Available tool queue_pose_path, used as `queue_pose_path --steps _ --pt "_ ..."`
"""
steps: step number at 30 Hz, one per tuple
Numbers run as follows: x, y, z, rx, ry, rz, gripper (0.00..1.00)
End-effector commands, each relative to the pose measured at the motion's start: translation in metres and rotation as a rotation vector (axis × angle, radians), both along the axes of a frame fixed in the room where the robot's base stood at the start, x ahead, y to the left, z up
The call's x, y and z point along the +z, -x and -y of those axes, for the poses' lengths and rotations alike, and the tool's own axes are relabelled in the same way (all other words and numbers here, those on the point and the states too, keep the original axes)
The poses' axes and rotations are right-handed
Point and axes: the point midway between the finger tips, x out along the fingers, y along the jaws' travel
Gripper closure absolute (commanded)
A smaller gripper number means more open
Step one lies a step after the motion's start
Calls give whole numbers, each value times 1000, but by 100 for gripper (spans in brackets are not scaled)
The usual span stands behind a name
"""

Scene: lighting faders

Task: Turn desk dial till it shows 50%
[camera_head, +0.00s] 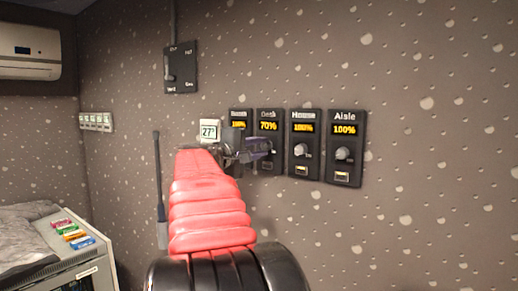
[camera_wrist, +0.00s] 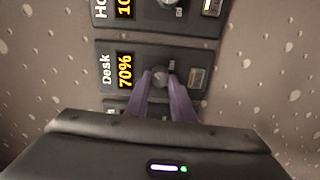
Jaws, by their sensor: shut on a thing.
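The Desk dimmer panel (camera_head: 268,118) is on the wall, second from left in a row of dark panels. Its display reads 70% in both views. In the wrist view the Desk panel (camera_wrist: 107,62) is turned sideways. Its grey round dial (camera_wrist: 162,77) sits between the two purple fingers of my gripper (camera_wrist: 165,84), which are shut on it.
The House panel (camera_head: 302,156) and Aisle panel (camera_head: 345,165), both at 100%, stand close on the right. Another panel (camera_head: 238,115) is close on the left, partly hidden by my arm. A thermostat (camera_head: 209,131) reads 27°. A slider plate (camera_head: 181,67) is higher up.

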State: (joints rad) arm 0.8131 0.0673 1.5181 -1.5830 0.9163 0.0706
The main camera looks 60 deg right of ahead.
Motion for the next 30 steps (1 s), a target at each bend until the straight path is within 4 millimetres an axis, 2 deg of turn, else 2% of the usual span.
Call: queue_pose_path --steps 18,30 --pt "-3 -3 0 6 -91 -570 100" --pt "-5 -2 0 7 -128 -796 100"
